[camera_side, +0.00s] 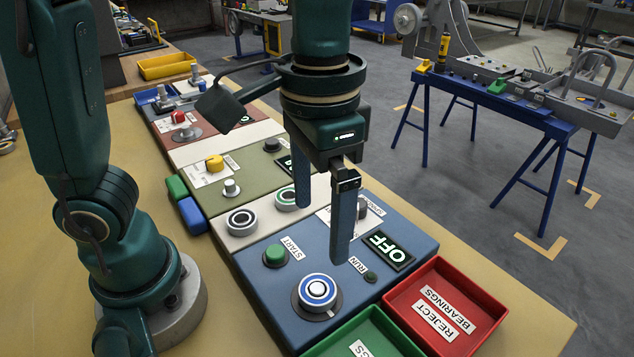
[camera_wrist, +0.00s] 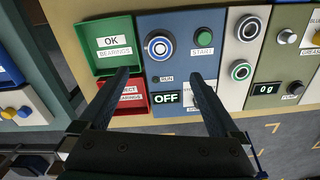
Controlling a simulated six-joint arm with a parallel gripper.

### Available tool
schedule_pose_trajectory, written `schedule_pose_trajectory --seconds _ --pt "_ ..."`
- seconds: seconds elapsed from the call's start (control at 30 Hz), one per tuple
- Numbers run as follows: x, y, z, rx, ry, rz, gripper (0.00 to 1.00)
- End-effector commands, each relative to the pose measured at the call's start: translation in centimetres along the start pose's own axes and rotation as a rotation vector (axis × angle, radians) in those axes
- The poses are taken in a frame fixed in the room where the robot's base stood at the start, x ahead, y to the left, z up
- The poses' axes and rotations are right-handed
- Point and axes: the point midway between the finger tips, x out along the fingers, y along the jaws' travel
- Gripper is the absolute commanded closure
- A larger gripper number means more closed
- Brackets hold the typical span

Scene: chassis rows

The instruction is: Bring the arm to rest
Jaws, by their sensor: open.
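My gripper (camera_side: 320,232) hangs above the blue panel (camera_side: 265,302) in the side view, its fingers pointing down and spread apart. Nothing is between them. In the wrist view the open fingers (camera_wrist: 159,76) reach over the blue panel (camera_wrist: 178,22), one on each side of the OFF display (camera_wrist: 167,98). A round fitting with a blue and white ring (camera_side: 317,290) sits on the panel, and it also shows in the wrist view (camera_wrist: 158,46). The green START button (camera_side: 275,255) is beside it.
A red REJECT BEARINGS tray (camera_side: 475,288) and a green tray (camera_side: 400,325) adjoin the panel; both look empty in the wrist view. Two ringed parts (camera_side: 241,221) (camera_side: 287,198) sit on the white strip. Green and red panels (camera_side: 170,150) lie beyond. Floor is right of the bench.

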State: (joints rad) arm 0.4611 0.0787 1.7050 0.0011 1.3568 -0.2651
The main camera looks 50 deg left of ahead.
Motion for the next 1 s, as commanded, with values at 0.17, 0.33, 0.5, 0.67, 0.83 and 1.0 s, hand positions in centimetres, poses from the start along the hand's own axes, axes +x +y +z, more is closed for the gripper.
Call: schedule_pose_trajectory --seconds 0.17,0.33,0.5,0.67,0.83,1.0 --pt "-1.2 -1.3 -0.2 -0.057 0.050 0.012 0.02" --pt "-2.6 -4.5 1.5 -0.167 0.160 0.026 0.02" --pt "-2.4 -7.2 3.6 -0.242 0.301 0.018 0.02" --pt "-0.9 -8.7 5.1 -0.267 0.415 -0.012 0.02" --pt "0.8 -9.1 5.8 -0.235 0.472 -0.038 0.02" --pt "1.1 -9.2 5.4 -0.192 0.491 -0.048 0.02"
